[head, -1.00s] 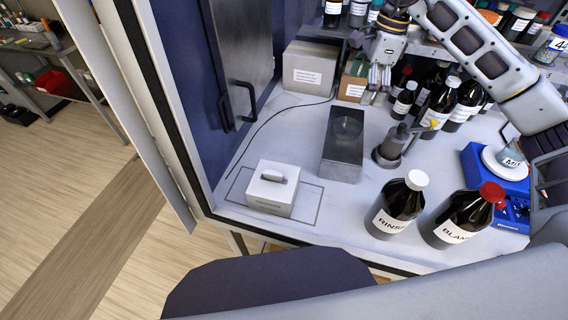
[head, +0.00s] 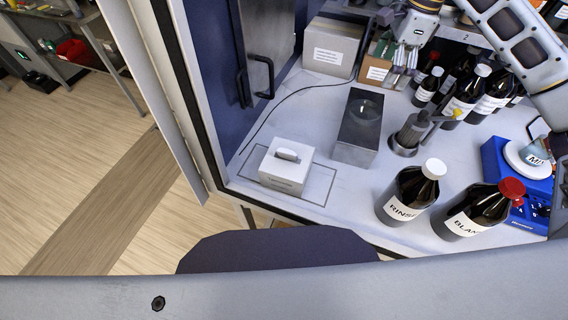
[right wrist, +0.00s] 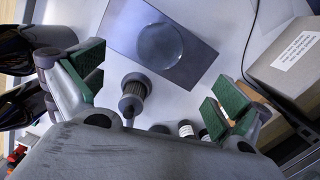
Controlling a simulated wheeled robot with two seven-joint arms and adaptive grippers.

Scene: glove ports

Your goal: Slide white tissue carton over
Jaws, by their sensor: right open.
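The white tissue carton (head: 283,172) stands upright on the bench at the front left in the head view, with a tissue tuft out of its top. It sits inside a thin rectangular outline drawn on the bench top. My right gripper (head: 402,78) is at the back of the bench, in front of a small brown carton, well away from the tissue carton. In the right wrist view its green-padded fingers (right wrist: 155,90) are spread wide with nothing between them. The tissue carton does not show in that view. My left gripper is not in view.
A dark metal box with a round top feature (head: 358,135) stands right of the carton, then a grey cylinder (head: 408,135). A grey box (head: 333,48) stands behind. A cable crosses the bench.

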